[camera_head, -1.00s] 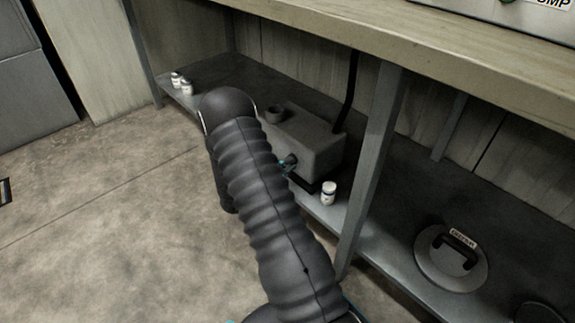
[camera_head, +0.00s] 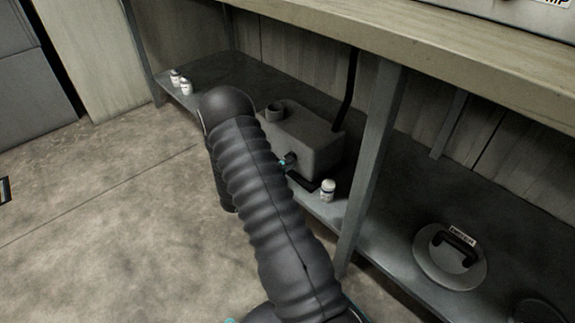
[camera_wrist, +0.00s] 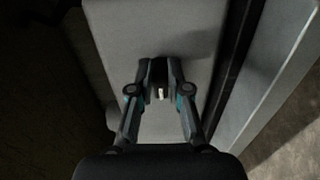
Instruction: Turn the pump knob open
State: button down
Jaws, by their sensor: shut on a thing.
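The pump is a grey box (camera_head: 305,140) on the low shelf, with a round port on top and a black hose behind it. In the wrist view its flat grey face (camera_wrist: 150,35) fills the middle. A small dark knob (camera_wrist: 160,69) with a light mark sits on that face, between my fingertips. My gripper (camera_wrist: 160,80) is shut on the knob, one finger on each side. In the head view my arm hides most of the gripper, and only a bit of it (camera_head: 286,161) shows at the front of the box.
A white bottle (camera_head: 328,190) stands on the shelf just right of the pump. Two more white bottles (camera_head: 181,83) stand at the far left. A metal post (camera_head: 370,165) rises right of the pump. A round handled lid (camera_head: 435,270) lies farther right. The tabletop (camera_head: 420,45) overhangs the shelf.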

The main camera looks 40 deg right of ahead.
jog(key=c, duration=1.1)
grip_release()
jog(key=a, duration=0.4)
jog(key=s+a, duration=0.1)
jog(key=a, duration=0.7)
jog(key=shift+s, duration=0.35)
jog(key=shift+d, duration=0.1)
